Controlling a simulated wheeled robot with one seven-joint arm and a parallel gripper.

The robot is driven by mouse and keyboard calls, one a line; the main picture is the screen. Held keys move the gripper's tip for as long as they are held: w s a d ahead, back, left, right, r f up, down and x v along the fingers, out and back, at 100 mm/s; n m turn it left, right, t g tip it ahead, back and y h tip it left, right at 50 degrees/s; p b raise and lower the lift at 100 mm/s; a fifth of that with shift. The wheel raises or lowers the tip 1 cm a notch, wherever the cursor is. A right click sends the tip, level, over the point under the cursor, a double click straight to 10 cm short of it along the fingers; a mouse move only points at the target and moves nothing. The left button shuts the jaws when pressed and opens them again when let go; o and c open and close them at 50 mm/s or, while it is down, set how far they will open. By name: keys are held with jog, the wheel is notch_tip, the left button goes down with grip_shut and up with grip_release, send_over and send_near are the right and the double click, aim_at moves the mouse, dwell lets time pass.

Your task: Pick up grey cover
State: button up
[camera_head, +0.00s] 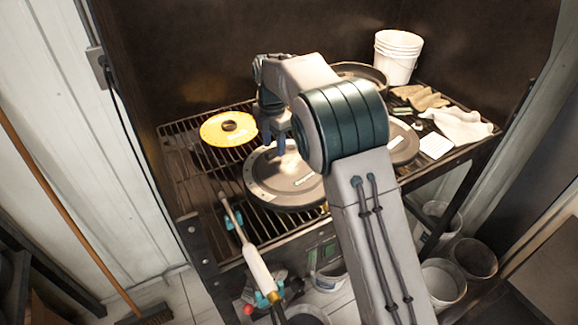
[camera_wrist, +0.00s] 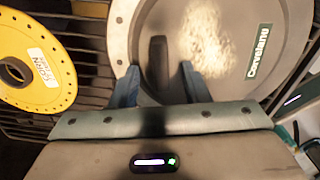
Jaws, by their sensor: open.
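The grey cover (camera_head: 265,185) is a round, flat disc with small holes along its rim, lying on the wire rack. It also shows in the wrist view (camera_wrist: 232,75), with a "Covetano"-like label and a dark raised handle (camera_wrist: 158,62) near its left side. My gripper (camera_head: 277,148) is over the cover's upper part in the head view. In the wrist view my gripper (camera_wrist: 158,85) has its two blue fingers apart, one on each side of the handle's lower end. Nothing is held. I cannot tell how far the fingertips are above the cover.
A yellow plate (camera_head: 212,139) lies on the rack left of the cover. Another grey disc (camera_head: 401,150) is partly hidden behind my arm. White buckets (camera_head: 397,62), gloves (camera_head: 420,98) and a white cloth (camera_head: 460,127) stand or lie at the right. A white-handled tool (camera_head: 258,268) is near the front.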

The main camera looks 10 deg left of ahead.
jog(key=shift+d+f, duration=0.1)
jog(key=shift+f, duration=0.65)
grip_shut()
jog(key=shift+r, duration=0.15)
